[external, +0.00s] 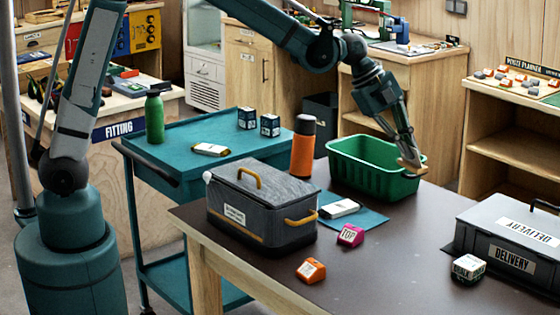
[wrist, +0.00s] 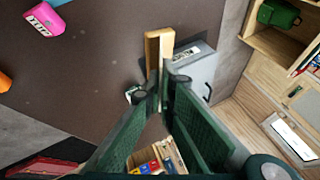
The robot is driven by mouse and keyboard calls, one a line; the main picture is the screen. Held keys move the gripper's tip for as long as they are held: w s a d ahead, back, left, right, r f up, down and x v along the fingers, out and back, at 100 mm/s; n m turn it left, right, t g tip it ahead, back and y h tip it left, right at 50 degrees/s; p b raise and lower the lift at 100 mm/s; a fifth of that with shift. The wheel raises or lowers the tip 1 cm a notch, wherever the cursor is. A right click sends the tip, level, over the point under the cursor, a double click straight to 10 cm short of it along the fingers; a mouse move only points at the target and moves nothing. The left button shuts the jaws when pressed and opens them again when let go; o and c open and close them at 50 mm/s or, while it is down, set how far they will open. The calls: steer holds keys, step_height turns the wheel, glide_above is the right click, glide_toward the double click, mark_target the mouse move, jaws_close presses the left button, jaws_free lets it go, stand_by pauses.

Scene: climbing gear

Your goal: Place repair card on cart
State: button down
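The teal cart (external: 228,172) stands left of the dark table, with a bare stretch on its top. My gripper (external: 408,163) is above the table's far right side, by the right end of the green tub (external: 372,180). Its fingers are closed on a tan, wooden-looking piece (external: 411,169), which also shows at the fingertips in the wrist view (wrist: 158,48). I cannot read any marking on this piece, so I cannot tell whether it is the repair card. A small white and yellow item (external: 210,150) lies on the cart top.
On the cart stand a green bottle (external: 154,118) and two small dark boxes (external: 258,122). The table holds a grey cooler-like case (external: 262,208), an orange bottle (external: 303,148), a pink block (external: 350,235), an orange block (external: 311,270) and a grey delivery box (external: 490,235).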

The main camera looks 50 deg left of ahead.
steer(key=w+a+n+t+y+p, duration=0.1)
steer(key=w+a+n+y, duration=0.2)
steer(key=a, duration=1.2)
steer(key=w+a+n+t+p, duration=0.1)
steer(key=w+a+n, duration=0.4)
steer(key=a, duration=1)
steer(key=w+a+n+t+y+p, duration=0.15)
steer(key=w+a, duration=0.35)
steer(key=a, duration=1)
steer(key=s+a+n+g+y+p, duration=0.15)
steer(key=s+a+n, duration=0.25)
steer(key=a, duration=1.2)
steer(key=s+a+n+y, duration=0.2)
steer(key=s+a+n, duration=0.15)
steer(key=a, duration=1.25)
steer(key=s+a+n+g+y+p, duration=0.1)
steer(key=s+a+n+y, duration=0.2)
steer(key=a, duration=1.2)
steer(key=shift+h, duration=0.4)
steer(key=shift+s+f, duration=0.2)
steer(key=shift+f, duration=0.5)
steer(key=shift+s+f, duration=0.25)
steer(key=shift+f, duration=0.4)
steer(key=shift+s+f, duration=0.2)
steer(key=shift+f, duration=0.5)
steer(key=shift+f, duration=0.1)
steer(key=shift+f, duration=3.05)
steer(key=shift+f, duration=0.15)
